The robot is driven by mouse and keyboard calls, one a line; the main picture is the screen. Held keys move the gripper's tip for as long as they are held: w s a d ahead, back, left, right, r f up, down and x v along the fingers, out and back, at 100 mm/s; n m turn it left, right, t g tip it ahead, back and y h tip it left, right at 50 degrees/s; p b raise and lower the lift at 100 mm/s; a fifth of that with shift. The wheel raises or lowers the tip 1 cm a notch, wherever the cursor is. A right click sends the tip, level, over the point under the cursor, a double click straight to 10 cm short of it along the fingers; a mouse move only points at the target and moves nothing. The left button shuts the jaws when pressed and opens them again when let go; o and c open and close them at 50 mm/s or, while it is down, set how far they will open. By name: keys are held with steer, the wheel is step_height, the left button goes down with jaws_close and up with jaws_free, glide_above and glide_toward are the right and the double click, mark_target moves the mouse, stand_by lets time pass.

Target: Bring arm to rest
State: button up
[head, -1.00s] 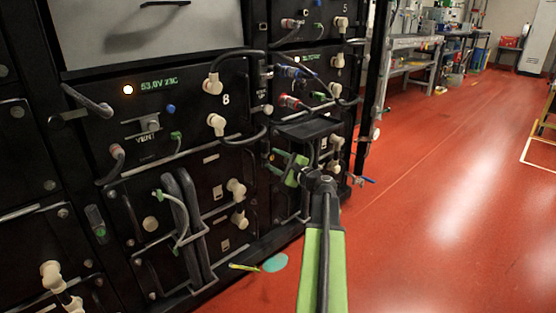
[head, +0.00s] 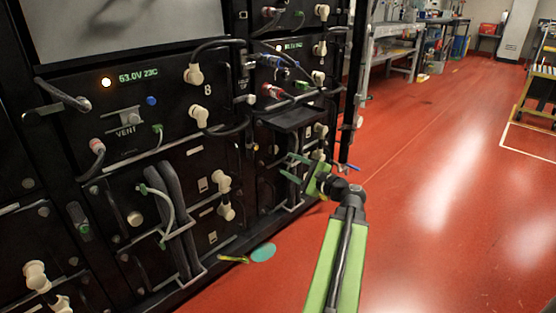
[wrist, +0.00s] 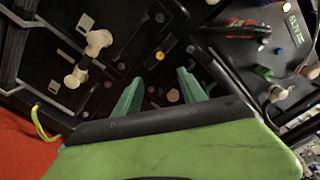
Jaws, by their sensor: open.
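My gripper (head: 290,168) is at the end of my green arm, right of centre in the head view. It is in front of the lower right part of the black battery rack (head: 255,225). Its two teal fingers are apart with nothing between them. In the wrist view, my gripper (wrist: 160,92) shows both fingers spread and pointing at the rack's dark front. I cannot tell how far the fingertips are from the rack.
The rack carries cream connectors (head: 195,75), cables and a lit display (head: 138,75). A teal disc (head: 263,252) lies on the red floor at its foot. Benches (head: 395,55) stand behind.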

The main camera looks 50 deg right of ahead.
steer(key=shift+s, duration=0.8)
steer(key=w+a+f+n+g+y+p, duration=0.25)
steer(key=w+a+n, duration=0.2)
steer(key=a, duration=0.55)
steer(key=w+a+f+n+g+y+p, duration=0.2)
steer(key=w+a+n+g+p, duration=0.15)
steer(key=w+a, duration=0.4)
steer(key=w+a+f+n+g+y+p, duration=0.2)
steer(key=w+a+n+g+y, duration=0.15)
steer(key=a, duration=0.75)
steer(key=s+a+f+n+g+h+p, duration=0.1)
steer(key=s+a+n+g+h+p, duration=0.2)
steer(key=a+n, duration=0.65)
steer(key=s+a+f+n+g+h+p, duration=0.1)
steer(key=a+n+g+h+p, duration=0.3)
steer(key=a, duration=1)
step_height(320, 180, up, 38)
steer(key=g+p, duration=0.1)
steer(key=p, duration=3.7)
steer(key=shift+a+n, duration=0.35)
steer(key=shift+n, duration=0.05)
